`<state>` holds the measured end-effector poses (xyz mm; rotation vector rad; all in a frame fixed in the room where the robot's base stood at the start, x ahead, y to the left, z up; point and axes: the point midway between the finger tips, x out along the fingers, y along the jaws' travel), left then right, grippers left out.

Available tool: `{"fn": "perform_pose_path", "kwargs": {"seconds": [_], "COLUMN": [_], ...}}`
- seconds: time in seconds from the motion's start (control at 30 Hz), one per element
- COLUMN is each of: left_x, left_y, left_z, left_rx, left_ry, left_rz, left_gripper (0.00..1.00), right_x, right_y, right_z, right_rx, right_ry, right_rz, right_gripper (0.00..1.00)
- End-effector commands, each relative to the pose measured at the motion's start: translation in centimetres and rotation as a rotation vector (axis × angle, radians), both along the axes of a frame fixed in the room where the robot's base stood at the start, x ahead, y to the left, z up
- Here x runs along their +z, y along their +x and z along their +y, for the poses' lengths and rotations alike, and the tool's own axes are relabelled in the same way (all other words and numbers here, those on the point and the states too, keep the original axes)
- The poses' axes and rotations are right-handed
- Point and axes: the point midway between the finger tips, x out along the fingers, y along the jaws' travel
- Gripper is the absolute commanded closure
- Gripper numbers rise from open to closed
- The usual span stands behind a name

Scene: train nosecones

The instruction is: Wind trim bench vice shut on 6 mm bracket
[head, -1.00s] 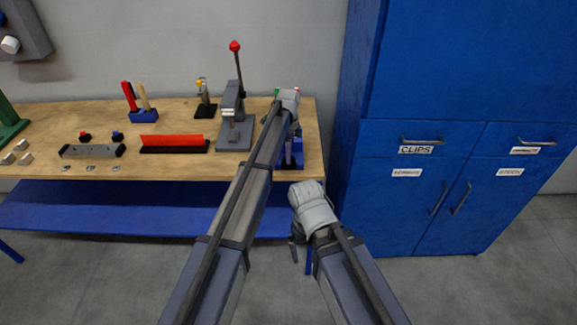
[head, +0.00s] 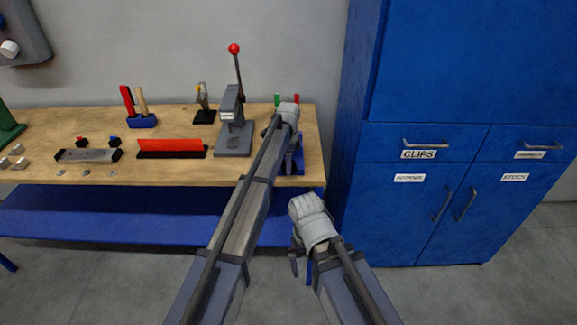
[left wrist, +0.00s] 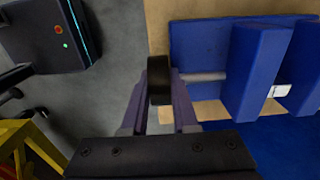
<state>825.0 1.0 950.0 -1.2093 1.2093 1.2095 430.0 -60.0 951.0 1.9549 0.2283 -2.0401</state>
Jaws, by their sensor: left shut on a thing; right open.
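The blue bench vice (head: 297,163) stands at the right end of the bench, partly hidden behind my left arm in the head view. The left wrist view shows its blue jaw (left wrist: 257,65), a pale screw rod (left wrist: 203,77) and a black handle knob (left wrist: 159,78). My left gripper (left wrist: 160,100) is shut on this knob. A small pale piece (left wrist: 280,91), perhaps the bracket, shows between the blue jaws; whether both jaws touch it I cannot tell. My right gripper (head: 296,262) is open and empty in front of the bench, below its top.
A grey press (head: 233,130) with a red-knobbed lever stands left of the vice. A red strip on a black base (head: 171,150) and a grey fixture (head: 88,155) lie farther left. The blue cabinet (head: 440,200) stands close on the right.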

Motion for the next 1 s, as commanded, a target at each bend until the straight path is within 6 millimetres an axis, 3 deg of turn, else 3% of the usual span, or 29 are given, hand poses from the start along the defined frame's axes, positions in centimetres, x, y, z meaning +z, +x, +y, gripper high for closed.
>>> {"fn": "perform_pose_path", "kwargs": {"seconds": [0.17,0.53,1.0], "left_x": [0.0,-0.1,-0.2], "left_y": [0.0,0.0,0.0], "left_z": [0.0,-0.1,-0.5], "left_rx": [0.0,-0.001,-0.001], "left_ry": [0.0,0.016,0.36], "left_rz": [0.0,0.001,0.0], "left_gripper": [1.0,1.0,1.0], "right_x": [0.0,0.0,-1.6], "right_y": [0.0,0.0,0.0], "right_z": [0.0,0.0,0.0], "right_rx": [0.0,0.0,0.0], "right_ry": [0.0,0.0,0.0], "right_rz": [0.0,0.0,0.0], "right_gripper": [0.0,0.0,0.0]}}
